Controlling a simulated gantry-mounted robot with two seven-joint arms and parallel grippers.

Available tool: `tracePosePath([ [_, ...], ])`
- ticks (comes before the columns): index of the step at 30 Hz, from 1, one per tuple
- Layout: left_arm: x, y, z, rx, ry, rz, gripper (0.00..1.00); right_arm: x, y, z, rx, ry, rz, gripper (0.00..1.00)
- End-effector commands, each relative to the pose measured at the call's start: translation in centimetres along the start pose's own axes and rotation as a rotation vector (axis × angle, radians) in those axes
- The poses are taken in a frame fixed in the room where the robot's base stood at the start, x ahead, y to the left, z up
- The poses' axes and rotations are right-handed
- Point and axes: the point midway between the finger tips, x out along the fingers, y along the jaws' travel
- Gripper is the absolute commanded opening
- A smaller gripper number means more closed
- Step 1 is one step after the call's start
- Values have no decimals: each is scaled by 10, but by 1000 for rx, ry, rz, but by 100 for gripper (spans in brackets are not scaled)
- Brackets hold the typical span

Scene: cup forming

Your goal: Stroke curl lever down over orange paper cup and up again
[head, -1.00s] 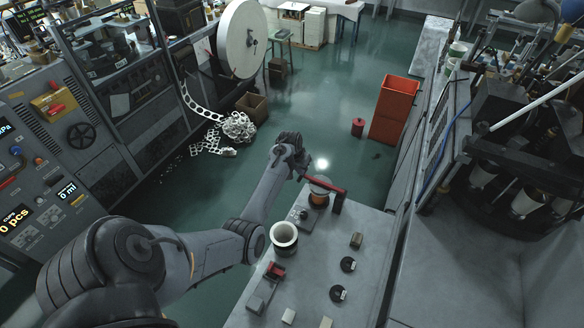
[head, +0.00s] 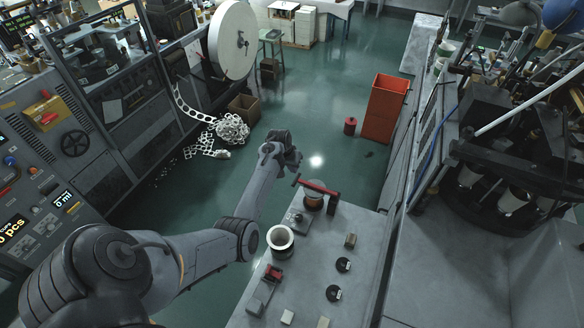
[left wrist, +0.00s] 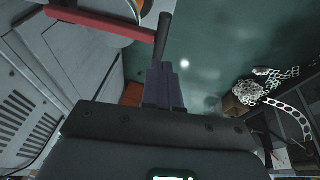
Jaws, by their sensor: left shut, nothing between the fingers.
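My left gripper (head: 296,164) is shut and empty, close to the handle. In the left wrist view, the shut fingers (left wrist: 161,85) point toward the black handle (left wrist: 164,38) and the red bar (left wrist: 100,22). I cannot tell whether they touch the handle. My right gripper is in neither view.
A pale round cup-like holder (head: 280,241) stands nearer on the bench (head: 300,268), beside a red-topped block (head: 272,272). An orange-red bin (head: 386,108) stands on the open green floor behind.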

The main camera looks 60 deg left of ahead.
Motion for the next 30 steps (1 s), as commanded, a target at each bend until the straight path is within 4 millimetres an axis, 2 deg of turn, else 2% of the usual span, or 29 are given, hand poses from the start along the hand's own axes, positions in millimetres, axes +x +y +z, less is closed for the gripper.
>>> tracePosePath([
  [9, -60, 1, 0, -1, 4, 0, 0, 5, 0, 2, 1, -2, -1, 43],
  [18, -94, 2, 0, -1, 1, 0, 0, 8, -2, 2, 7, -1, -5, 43],
  [22, -97, 0, 3, 0, -7, -5, 0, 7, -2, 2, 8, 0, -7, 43],
  [25, -91, -8, 16, 2, -34, -24, 0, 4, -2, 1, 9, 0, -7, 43],
  [28, -76, -22, 45, 16, -95, -64, 0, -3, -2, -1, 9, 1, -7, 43],
  [30, -64, -31, 74, 53, -151, -110, 0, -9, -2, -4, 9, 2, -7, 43],
])
